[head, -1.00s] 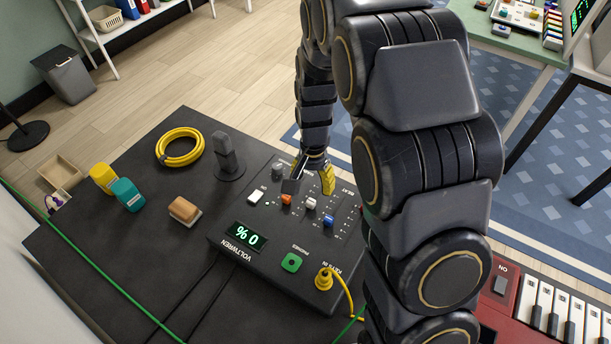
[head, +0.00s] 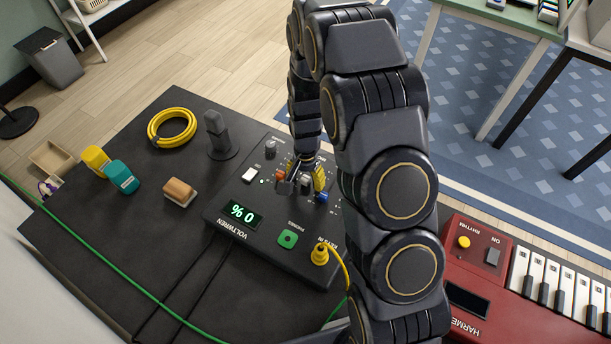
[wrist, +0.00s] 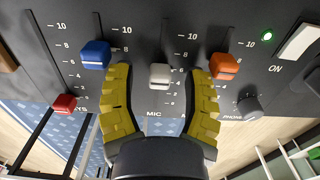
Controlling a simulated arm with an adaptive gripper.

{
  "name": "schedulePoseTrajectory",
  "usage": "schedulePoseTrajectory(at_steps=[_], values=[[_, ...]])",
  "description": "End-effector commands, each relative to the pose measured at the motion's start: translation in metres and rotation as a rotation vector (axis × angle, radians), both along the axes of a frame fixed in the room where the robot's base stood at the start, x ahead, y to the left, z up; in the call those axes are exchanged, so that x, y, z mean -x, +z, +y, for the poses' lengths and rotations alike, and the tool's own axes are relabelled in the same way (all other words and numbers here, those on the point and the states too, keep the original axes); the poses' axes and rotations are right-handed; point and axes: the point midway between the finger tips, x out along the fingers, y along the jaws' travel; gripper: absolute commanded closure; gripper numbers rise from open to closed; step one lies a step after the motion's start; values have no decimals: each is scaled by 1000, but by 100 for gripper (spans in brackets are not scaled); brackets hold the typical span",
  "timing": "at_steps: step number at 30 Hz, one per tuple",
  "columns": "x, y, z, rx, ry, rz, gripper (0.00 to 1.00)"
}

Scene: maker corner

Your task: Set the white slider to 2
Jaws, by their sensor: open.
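The white slider cap (wrist: 159,76) shows in the wrist view, between the blue slider (wrist: 96,55) and the orange slider (wrist: 225,66). It stands about mid-scale, a little above the 4 mark; its exact reading is hard to tell. My gripper (wrist: 160,88) is open, with one yellow finger on each side of the white cap and visible gaps between. In the head view my gripper (head: 307,181) is over the sliders of the black mixer (head: 262,222) and hides the white cap.
A red slider (wrist: 64,103) is at the left in the wrist view. A grey knob (wrist: 249,108) and a white button (wrist: 298,40) are at the right. A microphone (head: 218,135), a yellow cable coil (head: 173,128) and a brush (head: 180,192) stand on the black table.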

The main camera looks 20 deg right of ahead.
Motion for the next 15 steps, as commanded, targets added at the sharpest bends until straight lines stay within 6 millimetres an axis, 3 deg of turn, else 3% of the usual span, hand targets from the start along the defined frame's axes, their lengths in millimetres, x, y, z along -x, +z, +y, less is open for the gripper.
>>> schedulePoseTrajectory(at_steps=[2, 6, 15], values=[[0, 0, 0, 0, 0, 0, 50], [0, 0, 0, 0, 0, 0, 100], [0, 0, 0, 0, 0, 1, 100]])
